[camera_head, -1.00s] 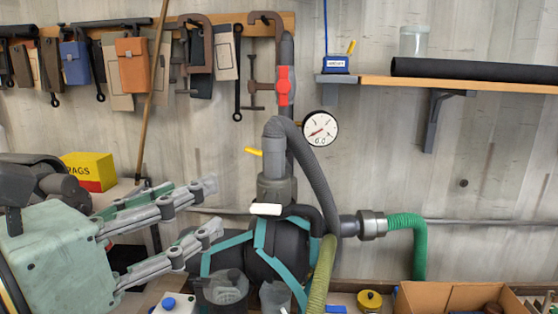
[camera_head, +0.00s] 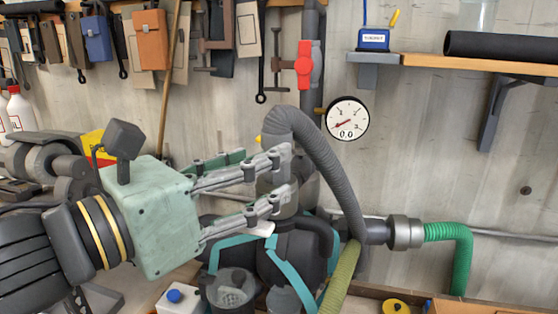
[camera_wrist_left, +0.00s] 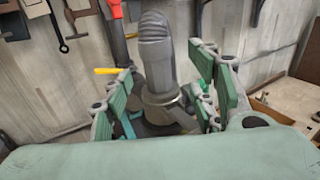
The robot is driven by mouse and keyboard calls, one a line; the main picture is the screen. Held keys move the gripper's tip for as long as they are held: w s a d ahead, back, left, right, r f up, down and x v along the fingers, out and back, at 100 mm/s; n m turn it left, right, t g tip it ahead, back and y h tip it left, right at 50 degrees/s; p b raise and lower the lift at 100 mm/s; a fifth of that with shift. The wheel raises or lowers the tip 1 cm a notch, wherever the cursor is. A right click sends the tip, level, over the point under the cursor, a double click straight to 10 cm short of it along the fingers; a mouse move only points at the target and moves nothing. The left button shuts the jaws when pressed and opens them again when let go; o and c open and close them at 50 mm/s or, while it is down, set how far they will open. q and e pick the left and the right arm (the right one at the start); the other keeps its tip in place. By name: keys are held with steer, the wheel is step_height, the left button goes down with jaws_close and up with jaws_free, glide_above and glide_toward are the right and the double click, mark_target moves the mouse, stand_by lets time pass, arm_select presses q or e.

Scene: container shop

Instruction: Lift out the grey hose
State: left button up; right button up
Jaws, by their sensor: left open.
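The ribbed grey hose (camera_head: 330,165) rises from a grey upright fitting (camera_head: 278,190) on the dark pump, arches over and comes down on the right. Its lower end there is partly hidden behind an olive hose (camera_head: 343,275). My left gripper (camera_head: 288,176) is open, with its fingers pointing at the upright part of the hose. In the left wrist view the hose (camera_wrist_left: 154,48) stands between the two spread fingers (camera_wrist_left: 163,78). I cannot tell whether they touch it. My right gripper is not in view.
A red-handled valve (camera_head: 304,65) and a pressure gauge (camera_head: 347,119) are on the pipework behind. A green hose (camera_head: 462,262) joins a grey coupling at the right. Teal straps (camera_head: 282,270) cross the pump. A yellow handle (camera_wrist_left: 106,71) sticks out left of the hose.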

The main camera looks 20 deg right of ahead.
arm_select(q)
steer(key=p+x, duration=0.1)
steer(key=x, duration=0.1)
steer(key=p+x, duration=0.1)
steer(key=x, duration=0.1)
steer(key=shift+w+d+r, duration=0.25)
steer(key=shift+w, duration=0.05)
steer(key=shift+w+d+p, duration=0.15)
steer(key=shift+d+p, duration=0.15)
steer(key=shift+p, duration=0.05)
steer(key=shift+d+f, duration=0.1)
steer(key=shift+f, duration=0.05)
steer(key=shift+c, duration=0.9)
steer(key=c, duration=0.7)
jaws_close()
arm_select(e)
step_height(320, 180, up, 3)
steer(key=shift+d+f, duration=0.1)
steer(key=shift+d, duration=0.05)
